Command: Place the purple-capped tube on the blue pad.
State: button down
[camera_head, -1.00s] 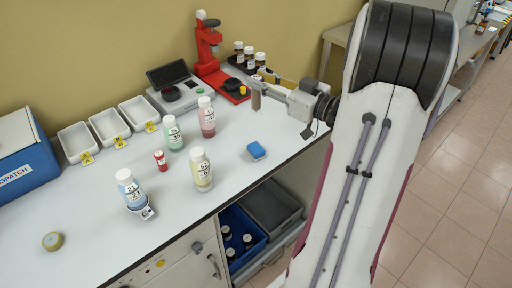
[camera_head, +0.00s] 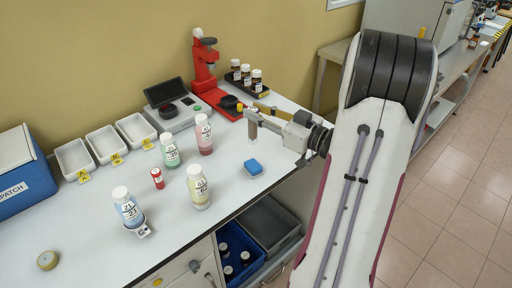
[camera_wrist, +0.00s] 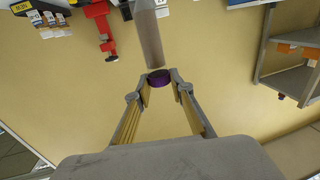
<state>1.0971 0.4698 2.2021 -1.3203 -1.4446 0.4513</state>
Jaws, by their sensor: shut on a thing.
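The purple-capped tube hangs from my gripper (camera_head: 254,114). In the head view its grey body (camera_head: 253,133) points down and the cap is hidden by the fingers. In the wrist view my gripper (camera_wrist: 160,76) has its two fingers shut on the purple cap (camera_wrist: 159,79), and the grey tube body (camera_wrist: 149,38) extends away from it. The exact height of the gap cannot be told.
A red stand (camera_head: 205,70) and a scale (camera_head: 172,103) stand behind to the left. A pink bottle (camera_head: 204,134), a green bottle (camera_head: 170,150) and a yellow bottle (camera_head: 198,187) stand left of the pad. The bench's front edge is close to it.

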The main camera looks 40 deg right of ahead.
jog(key=shift+f, duration=2.45)
jog(key=shift+f, duration=2.1)
jog(key=shift+f, duration=0.1)
jog(key=c, duration=1.8)
grip_release()
jog(key=shift+o, duration=0.2)
jog(key=s+d, duration=0.2)
jog(key=s, duration=0.9)
jog(key=shift+s, duration=0.4)
jog(key=shift+d, duration=0.15)
